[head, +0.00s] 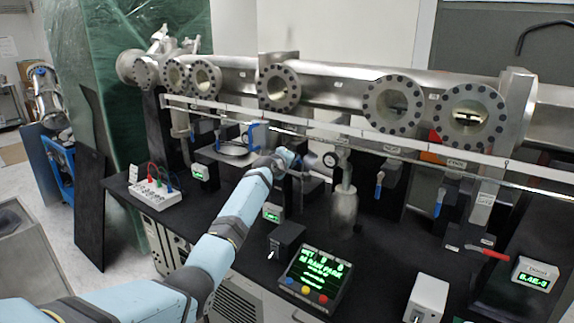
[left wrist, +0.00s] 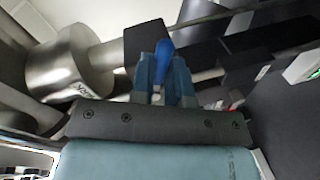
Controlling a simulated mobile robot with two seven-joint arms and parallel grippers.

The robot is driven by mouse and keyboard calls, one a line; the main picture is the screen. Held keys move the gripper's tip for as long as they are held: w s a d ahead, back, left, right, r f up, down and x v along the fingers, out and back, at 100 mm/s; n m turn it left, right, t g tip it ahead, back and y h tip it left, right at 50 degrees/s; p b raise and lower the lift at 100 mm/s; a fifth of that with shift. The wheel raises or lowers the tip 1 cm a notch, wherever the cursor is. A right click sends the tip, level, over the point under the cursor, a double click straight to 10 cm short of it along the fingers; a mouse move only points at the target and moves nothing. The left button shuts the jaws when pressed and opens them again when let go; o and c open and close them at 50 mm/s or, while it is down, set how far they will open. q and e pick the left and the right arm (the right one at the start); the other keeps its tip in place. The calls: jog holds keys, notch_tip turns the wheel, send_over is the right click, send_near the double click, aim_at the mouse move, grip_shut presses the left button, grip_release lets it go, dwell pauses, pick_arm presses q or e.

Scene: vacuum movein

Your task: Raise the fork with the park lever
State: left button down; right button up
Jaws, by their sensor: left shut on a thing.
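My left arm reaches in to the row of fittings below the long steel pipe, and my left gripper (head: 290,158) is small and partly hidden there. In the left wrist view, its two blue fingers close on a blue lever handle (left wrist: 164,47), which stands up between the fingertips in front of a black block. I cannot tell for sure that this is the park lever. The fork cannot be made out in either view. My right gripper is not in view.
The steel pipe (head: 335,83) with round flanged ports runs across the back. A grey metal cylinder (head: 343,208) stands just right of my gripper. A display (head: 316,275) with green text, a small black lever box (head: 287,239) and a red handle (head: 495,254) are on the black bench.

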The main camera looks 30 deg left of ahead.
pick_arm(q)
jog(key=shift+d+r+n+h+p, duration=0.1)
jog(key=shift+r+n+h+p, duration=0.2)
jog(key=shift+n+p, duration=0.35)
jog(key=shift+a+r+n+h+p, duration=0.15)
jog(key=shift+r+n+p, duration=0.3)
jog(key=shift+n, duration=0.35)
jog(key=shift+d+r+n+h+p, duration=0.15)
jog(key=shift+r+n+h+p, duration=0.2)
jog(key=shift+n, duration=0.4)
jog(key=shift+r, duration=0.2)
jog(key=c, duration=1.1)
grip_release()
jog(key=shift+f, duration=0.1)
